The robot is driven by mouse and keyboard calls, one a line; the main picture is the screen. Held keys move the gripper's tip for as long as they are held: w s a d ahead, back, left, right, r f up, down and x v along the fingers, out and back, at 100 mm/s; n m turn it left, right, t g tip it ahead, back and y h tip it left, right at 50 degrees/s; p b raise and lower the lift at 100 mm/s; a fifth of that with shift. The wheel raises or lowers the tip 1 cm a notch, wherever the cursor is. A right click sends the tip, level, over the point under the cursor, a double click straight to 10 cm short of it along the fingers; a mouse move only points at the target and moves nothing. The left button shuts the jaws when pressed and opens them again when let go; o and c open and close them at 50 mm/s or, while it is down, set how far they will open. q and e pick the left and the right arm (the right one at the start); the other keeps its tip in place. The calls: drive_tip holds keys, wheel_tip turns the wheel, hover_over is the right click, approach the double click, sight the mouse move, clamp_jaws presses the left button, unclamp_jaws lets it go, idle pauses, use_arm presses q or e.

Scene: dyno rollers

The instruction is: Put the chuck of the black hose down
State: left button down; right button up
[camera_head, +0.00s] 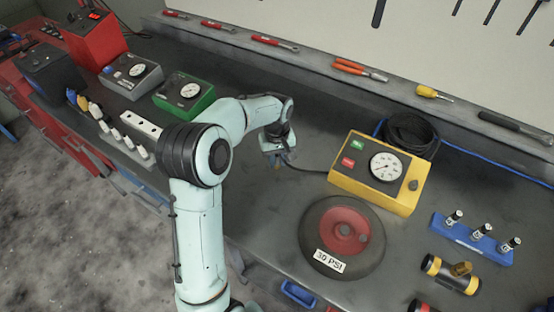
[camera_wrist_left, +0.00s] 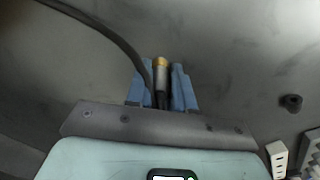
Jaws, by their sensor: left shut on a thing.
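My left gripper (camera_head: 277,160) is over the dark bench, to the left of the yellow inflator box (camera_head: 372,177). It is shut on the chuck of the black hose. In the head view the hose (camera_head: 310,170) runs from the gripper towards the yellow box. I cannot tell whether the chuck touches the bench. My right gripper is not in view.
A wheel (camera_head: 313,239) marked 30 PSI lies in front of the yellow box. A blue rack (camera_head: 470,242) with several valves is to its right. A green gauge box (camera_head: 184,97) and grey gauge box (camera_head: 132,75) stand at the left. The bench behind the gripper is mostly clear.

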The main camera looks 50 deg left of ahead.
sight(277, 156)
use_arm(q)
drive_tip(key=shift+f, duration=0.15)
drive_tip(key=c, duration=1)
unclamp_jaws()
drive_tip(key=shift+r, duration=0.2)
wheel_tip(277, 156, up, 11)
drive_tip(key=shift+r+p, duration=0.2)
drive_tip(key=shift+p, duration=0.5)
drive_tip(key=shift+r, duration=0.25)
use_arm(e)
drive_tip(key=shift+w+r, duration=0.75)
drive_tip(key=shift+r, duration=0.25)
